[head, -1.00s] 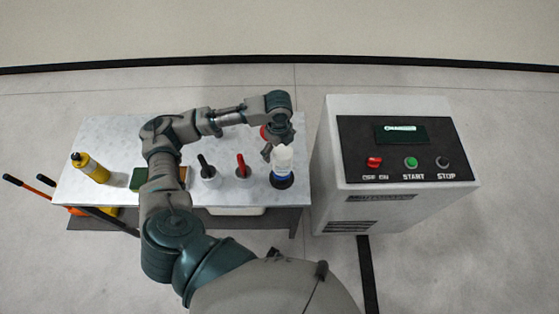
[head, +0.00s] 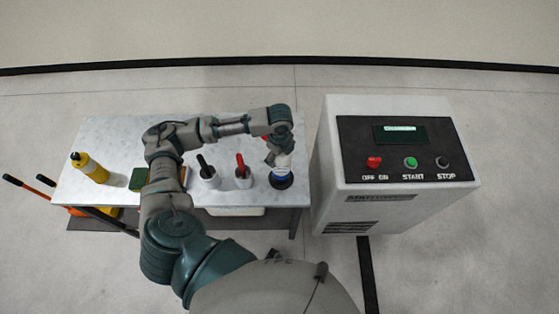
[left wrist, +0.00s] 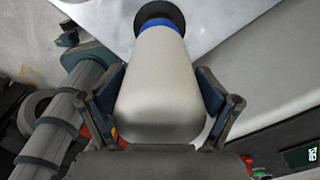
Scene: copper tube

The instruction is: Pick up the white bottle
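The white bottle (head: 284,162) with a blue band stands at the right end of the table, on a dark round base. In the left wrist view the bottle (left wrist: 160,85) fills the middle, with its blue band (left wrist: 153,30) and black disc (left wrist: 160,13) at the far end. My left gripper (head: 279,155) is at the upper part of the bottle. In the left wrist view its fingers (left wrist: 160,95) are spread, one on each side of the bottle; firm contact does not show. My right gripper is not in view.
A black-handled container (head: 208,178) and a red-handled one (head: 243,178) stand left of the bottle on the table (head: 110,135). A yellow bottle (head: 92,168) and a green block (head: 139,179) are farther left. A control cabinet (head: 385,210) stands close right.

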